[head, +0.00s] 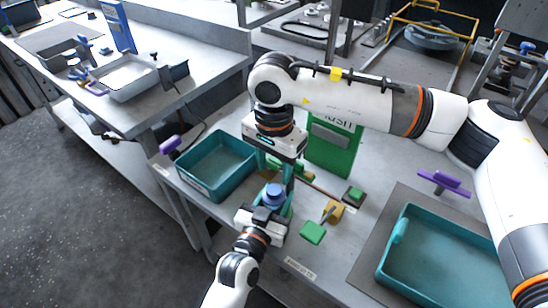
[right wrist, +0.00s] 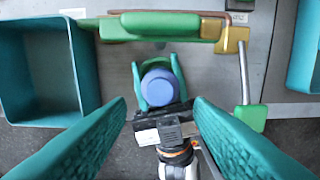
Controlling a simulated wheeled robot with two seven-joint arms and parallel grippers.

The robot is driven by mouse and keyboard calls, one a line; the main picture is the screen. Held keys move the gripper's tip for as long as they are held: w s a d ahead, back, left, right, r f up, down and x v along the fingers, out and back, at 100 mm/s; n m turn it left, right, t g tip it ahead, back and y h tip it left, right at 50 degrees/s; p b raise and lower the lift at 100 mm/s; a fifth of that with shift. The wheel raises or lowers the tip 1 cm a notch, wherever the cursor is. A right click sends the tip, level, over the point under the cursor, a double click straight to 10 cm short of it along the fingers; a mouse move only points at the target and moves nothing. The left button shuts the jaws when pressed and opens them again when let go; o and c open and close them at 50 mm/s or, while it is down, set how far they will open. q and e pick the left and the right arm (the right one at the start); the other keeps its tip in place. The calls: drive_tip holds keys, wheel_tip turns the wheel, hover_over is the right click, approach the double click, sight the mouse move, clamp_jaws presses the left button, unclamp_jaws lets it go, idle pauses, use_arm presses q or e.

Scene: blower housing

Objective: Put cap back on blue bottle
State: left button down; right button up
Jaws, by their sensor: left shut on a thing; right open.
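The blue bottle (head: 273,192) stands roughly upright in my left gripper (head: 272,205), whose teal fingers are shut around it above the bench's front edge. In the right wrist view, its round blue top (right wrist: 159,87) shows between the left gripper's fingers. I cannot tell whether that top is the cap or the bare bottle. No separate loose cap is clearly visible. My right gripper (head: 276,172) points down just above the bottle, open and empty. Its two fingers (right wrist: 161,105) stand to either side of the bottle in the right wrist view, not touching it.
A teal bin (head: 215,160) stands left of the grippers, and a larger teal tray (head: 440,255) lies at the right. A green panel (head: 335,148) stands behind. Green blocks (head: 313,232) and a brass-coloured part with a rod (head: 334,211) lie close by. A purple-handled part (head: 444,181) lies further right.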

sight(274, 189)
drive_tip(key=shift+f, duration=3.05)
drive_tip(key=c, duration=1)
drive_tip(key=m, duration=0.3)
drive_tip(key=shift+m, duration=0.3)
drive_tip(key=m, duration=0.4)
drive_tip(key=shift+m, duration=0.3)
drive_tip(key=m, duration=0.4)
drive_tip(key=shift+m, duration=0.4)
drive_tip(key=m, duration=0.5)
drive_tip(key=o, duration=1.1)
